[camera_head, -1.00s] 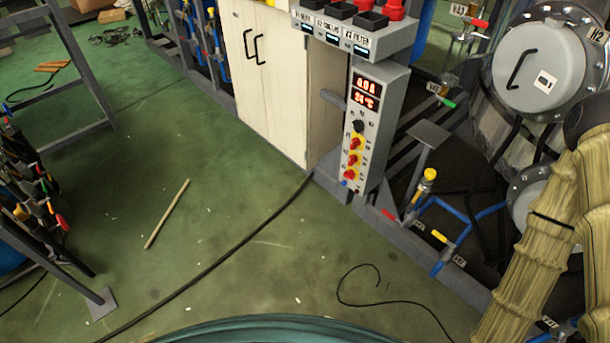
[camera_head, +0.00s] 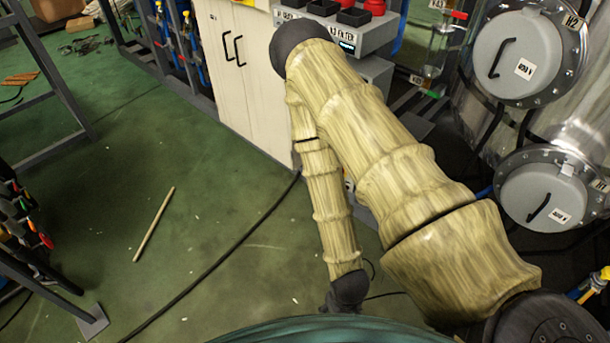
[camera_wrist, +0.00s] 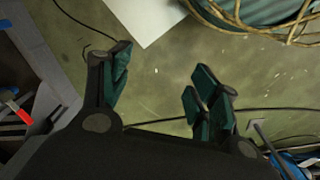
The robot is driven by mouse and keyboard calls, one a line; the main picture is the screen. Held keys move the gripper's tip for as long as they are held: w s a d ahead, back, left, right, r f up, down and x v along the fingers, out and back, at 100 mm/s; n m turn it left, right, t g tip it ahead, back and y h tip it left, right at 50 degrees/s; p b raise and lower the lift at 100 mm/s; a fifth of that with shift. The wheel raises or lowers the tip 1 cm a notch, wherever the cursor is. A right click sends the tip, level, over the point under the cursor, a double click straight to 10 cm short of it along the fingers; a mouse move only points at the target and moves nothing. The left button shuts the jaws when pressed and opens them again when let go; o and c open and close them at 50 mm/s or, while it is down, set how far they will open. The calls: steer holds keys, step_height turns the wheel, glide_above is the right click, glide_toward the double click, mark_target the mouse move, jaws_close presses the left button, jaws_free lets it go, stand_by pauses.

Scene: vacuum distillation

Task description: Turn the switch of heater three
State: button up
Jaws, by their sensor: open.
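The grey control column (camera_head: 376,72) stands right of the white cabinet in the head view. Only its top and a small sliver low down show; my arm covers its front, so the heater switches and displays are hidden. My gripper (camera_wrist: 160,88) is open and empty in the wrist view, with dark green finger pads spread apart above the green floor. No switch shows between or near its fingers. In the head view my arm bends down to the floor side, and its dark lower end is at the bottom middle; the fingers cannot be made out there.
A white double-door cabinet (camera_head: 235,75) stands at the back. Round grey vessel hatches (camera_head: 525,58) and glassware are at right. A wooden stick (camera_head: 154,224) and a black cable (camera_head: 225,254) lie on the floor. A red-handled valve (camera_wrist: 18,110) is at left in the wrist view.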

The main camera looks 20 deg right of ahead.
steer(key=w+d+f+m+t+h+b, duration=0.15)
steer(key=w+f+b, duration=0.3)
steer(key=w, duration=0.45)
steer(key=w+d+f+m+t+h+b, duration=0.1)
steer(key=w+d+f+t+h+b, duration=0.25)
steer(key=w, duration=0.65)
steer(key=w+d+f+m+t+b, duration=0.15)
steer(key=w+f+b, duration=0.25)
steer(key=w+b, duration=0.4)
steer(key=w+d+r+m+h+b, duration=0.2)
steer(key=w+d+m+h+b, duration=0.3)
steer(key=w+b, duration=0.45)
steer(key=w+d+r+m+h+b, duration=0.2)
steer(key=w+d+m+h+b, duration=0.2)
steer(key=w+d+h+b, duration=0.45)
steer(key=w+d+y+b, duration=0.2)
steer(key=w+d+b, duration=0.2)
steer(key=w+d, duration=0.3)
steer(key=shift+d+f, duration=0.15)
steer(key=shift+d, duration=0.25)
steer(key=c, duration=1)
